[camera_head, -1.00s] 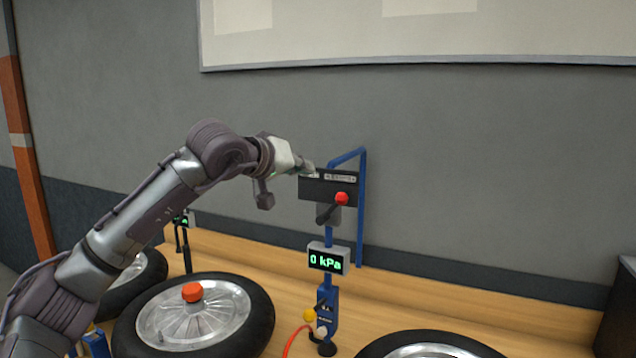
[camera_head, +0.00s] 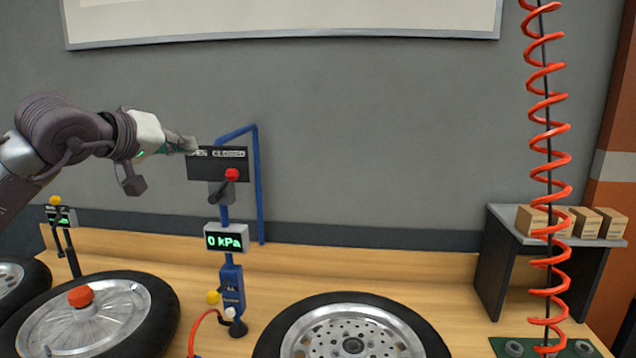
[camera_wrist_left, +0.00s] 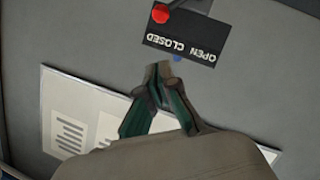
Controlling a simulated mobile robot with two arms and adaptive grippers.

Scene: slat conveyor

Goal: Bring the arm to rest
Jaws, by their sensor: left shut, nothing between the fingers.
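My left gripper (camera_head: 188,145) is shut and empty, held in the air at the upper left of the head view. Its fingertips overlap the left edge of the black OPEN/CLOSED sign plate (camera_head: 218,168), on the blue stand; I cannot tell if they touch. In the left wrist view the shut fingers (camera_wrist_left: 160,75) show just below the plate (camera_wrist_left: 185,38) in the picture, with the red knob (camera_wrist_left: 161,14) at its corner. The red knob also shows in the head view (camera_head: 232,174). My right gripper is not in view.
The gauge (camera_head: 227,238) reads 0 kPa. Wheels with tyres lie on the wooden slats, one at lower left (camera_head: 150,330) and one at front centre (camera_head: 352,345). A red coiled hose (camera_head: 545,110) hangs at right, near a stand (camera_head: 500,265) with boxes (camera_head: 585,222).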

